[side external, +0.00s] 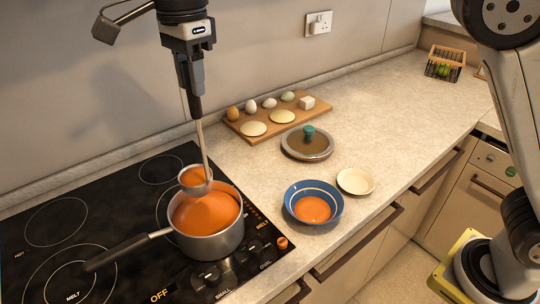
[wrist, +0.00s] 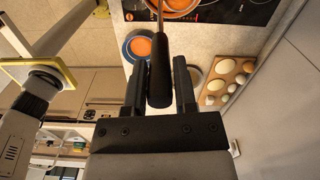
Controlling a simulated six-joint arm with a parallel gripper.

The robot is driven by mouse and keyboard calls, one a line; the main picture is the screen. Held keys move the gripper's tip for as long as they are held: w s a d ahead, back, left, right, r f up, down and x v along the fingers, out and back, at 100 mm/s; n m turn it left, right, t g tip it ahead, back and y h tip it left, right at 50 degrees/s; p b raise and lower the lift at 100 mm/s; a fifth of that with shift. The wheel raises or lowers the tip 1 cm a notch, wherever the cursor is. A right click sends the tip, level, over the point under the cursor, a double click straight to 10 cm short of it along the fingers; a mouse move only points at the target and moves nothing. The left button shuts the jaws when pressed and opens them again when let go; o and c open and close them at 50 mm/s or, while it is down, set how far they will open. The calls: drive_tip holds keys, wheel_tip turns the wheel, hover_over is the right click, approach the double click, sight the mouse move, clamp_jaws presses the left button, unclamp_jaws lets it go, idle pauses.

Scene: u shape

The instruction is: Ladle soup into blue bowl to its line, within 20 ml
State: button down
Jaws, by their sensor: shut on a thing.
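My gripper (side external: 194,80) is shut on the handle of a ladle (side external: 196,181) and holds it upright over the pot. In the wrist view the ladle's black handle (wrist: 160,75) sits between the two fingers of my gripper (wrist: 160,85). The ladle's bowl holds orange soup and is at the far rim of the steel pot (side external: 215,246), which is full of orange soup (side external: 207,212). The blue bowl (side external: 293,211) stands on the counter to the right, with some orange soup (side external: 312,209) in its bottom. A pale line runs around its inside wall above the soup.
The pot stands on a black hob (side external: 60,240), its long handle (side external: 125,251) pointing left. Near the blue bowl are a cream dish (side external: 355,181) and a lid with a green knob (side external: 307,143). A wooden board (side external: 262,137) with eggs and discs lies behind. A wire basket (side external: 445,64) stands far right.

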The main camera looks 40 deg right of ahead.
drive_tip(key=shift+r, duration=1.4)
drive_tip(key=shift+d+r, duration=0.15)
drive_tip(key=s+d+m, duration=0.4)
drive_tip(key=d+m, duration=0.1)
drive_tip(key=d, duration=0.4)
drive_tip(key=s+d+m, duration=0.4)
drive_tip(key=s+d, duration=0.1)
drive_tip(key=d, duration=0.3)
wheel_tip(320, 180, down, 11)
drive_tip(key=shift+w, duration=0.15)
drive_tip(key=shift+s+d+f+t+y, duration=0.25)
drive_tip(key=shift+s+d+y, duration=0.2)
drive_tip(key=shift+d, duration=0.35)
drive_tip(key=shift+s+d+f+t+y, duration=0.2)
drive_tip(key=shift+s+d+y, duration=0.2)
drive_tip(key=shift+d, duration=0.45)
drive_tip(key=shift+s+d+f+t+y, duration=0.25)
drive_tip(key=shift+s+d+y, duration=0.15)
drive_tip(key=shift+d, duration=0.4)
drive_tip(key=shift+s+d+f+t+y, duration=0.15)
drive_tip(key=shift+s+d+y, duration=0.15)
drive_tip(key=shift+d, duration=0.3)
drive_tip(key=shift+s+d+t+y, duration=0.15)
drive_tip(key=shift+s+d, duration=0.25)
drive_tip(key=shift+d, duration=0.15)
